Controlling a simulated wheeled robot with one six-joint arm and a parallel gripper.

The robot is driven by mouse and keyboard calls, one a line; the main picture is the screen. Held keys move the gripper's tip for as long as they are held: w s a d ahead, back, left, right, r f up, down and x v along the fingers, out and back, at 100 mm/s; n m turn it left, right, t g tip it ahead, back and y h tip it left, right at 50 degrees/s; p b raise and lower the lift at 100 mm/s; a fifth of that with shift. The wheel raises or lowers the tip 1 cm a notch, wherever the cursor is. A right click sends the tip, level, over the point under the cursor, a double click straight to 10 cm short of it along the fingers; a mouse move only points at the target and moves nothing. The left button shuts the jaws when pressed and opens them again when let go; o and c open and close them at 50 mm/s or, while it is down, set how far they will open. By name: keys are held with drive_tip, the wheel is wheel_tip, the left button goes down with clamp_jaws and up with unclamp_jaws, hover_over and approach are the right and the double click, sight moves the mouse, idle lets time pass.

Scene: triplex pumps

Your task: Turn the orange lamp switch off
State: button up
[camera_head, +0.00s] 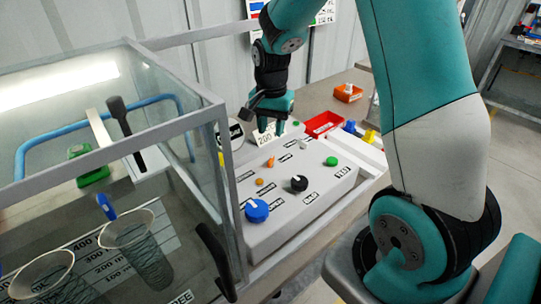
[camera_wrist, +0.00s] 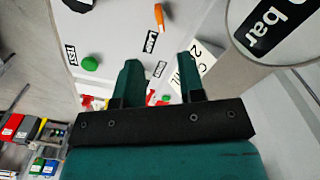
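The orange lamp switch (camera_head: 270,162) is a small lever on the sloped white control panel (camera_head: 285,215), near the panel's upper middle. In the wrist view the orange switch (camera_wrist: 159,16) is at the top edge, beside a black label that seems to read LAMP (camera_wrist: 150,42). My gripper (camera_head: 268,128) is above the far part of the panel, beyond the switch and apart from it. In the wrist view the two green fingers (camera_wrist: 159,65) are spread with nothing between them, pointing toward the switch.
The panel also carries a blue knob (camera_head: 256,210), a black knob (camera_head: 299,183), a green button (camera_head: 332,161) and a small orange button (camera_head: 259,181). A glass-walled case (camera_head: 215,150) stands left. A round gauge (camera_wrist: 275,25) and red tray (camera_head: 323,123) are near my gripper.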

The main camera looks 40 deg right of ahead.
sight(271, 159)
wheel_tip(271, 159, down, 10)
drive_tip(key=shift+f+p, duration=0.25)
drive_tip(key=shift+p, duration=0.4)
clamp_jaws()
